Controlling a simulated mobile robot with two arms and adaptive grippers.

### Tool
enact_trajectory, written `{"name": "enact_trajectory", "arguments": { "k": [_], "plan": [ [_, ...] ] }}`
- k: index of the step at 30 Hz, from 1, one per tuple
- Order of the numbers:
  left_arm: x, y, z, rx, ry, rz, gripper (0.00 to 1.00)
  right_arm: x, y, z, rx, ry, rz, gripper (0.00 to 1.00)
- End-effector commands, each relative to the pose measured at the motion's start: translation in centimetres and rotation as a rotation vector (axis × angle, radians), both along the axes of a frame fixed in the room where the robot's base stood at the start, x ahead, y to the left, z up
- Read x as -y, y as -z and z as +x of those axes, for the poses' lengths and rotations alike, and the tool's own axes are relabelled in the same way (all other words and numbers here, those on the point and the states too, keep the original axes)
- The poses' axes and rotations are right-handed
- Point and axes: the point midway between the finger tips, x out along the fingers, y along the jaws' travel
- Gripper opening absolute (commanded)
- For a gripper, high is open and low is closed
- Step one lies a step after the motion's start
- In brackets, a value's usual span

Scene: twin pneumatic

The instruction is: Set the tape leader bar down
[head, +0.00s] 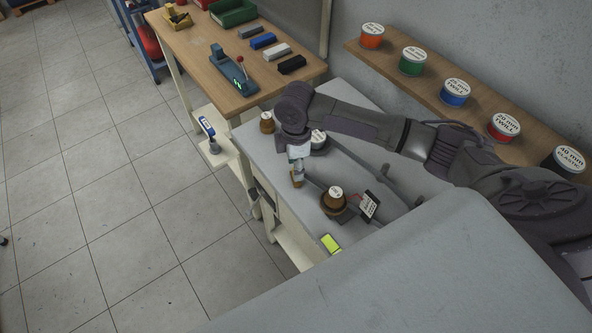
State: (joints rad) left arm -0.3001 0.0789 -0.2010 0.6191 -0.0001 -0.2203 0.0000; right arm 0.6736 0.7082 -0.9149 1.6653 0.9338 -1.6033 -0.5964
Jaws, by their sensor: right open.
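My right gripper (297,172) is at the end of the arm that comes in from the right. It points down over the grey bench top (268,146), near its front edge. Its jaws are open. A small tan piece shows at its fingertips; I cannot tell whether this is the tape leader bar or part of the gripper. I cannot make out the tape leader bar for certain anywhere in the view. My left gripper is not in view.
A brown spool (332,204) and a black-and-white tag (369,205) are right of the gripper. Another spool (267,123) stands behind it. A wooden table (190,55) holds several coloured bars and a teal device (231,75). A wall shelf (430,84) carries labelled tins.

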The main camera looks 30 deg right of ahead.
Motion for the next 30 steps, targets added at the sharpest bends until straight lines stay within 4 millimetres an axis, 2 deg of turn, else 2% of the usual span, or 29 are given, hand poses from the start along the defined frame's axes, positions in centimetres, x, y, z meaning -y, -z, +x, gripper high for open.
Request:
{"name": "enact_trajectory", "arguments": {
  "k": [6,13,18,30],
  "plan": [
    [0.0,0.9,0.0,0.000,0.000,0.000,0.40,0.0,-4.9,0.1,0.005,0.000,0.001,0.47],
    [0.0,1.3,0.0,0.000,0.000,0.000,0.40,0.0,-8.4,0.1,0.002,0.001,0.000,0.47],
    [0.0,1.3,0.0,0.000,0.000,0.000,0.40,0.0,-9.2,0.0,0.000,0.001,0.000,0.47],
    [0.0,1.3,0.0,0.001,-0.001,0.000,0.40,0.0,-9.3,0.0,-0.001,0.001,-0.001,0.47]
  ]
}}
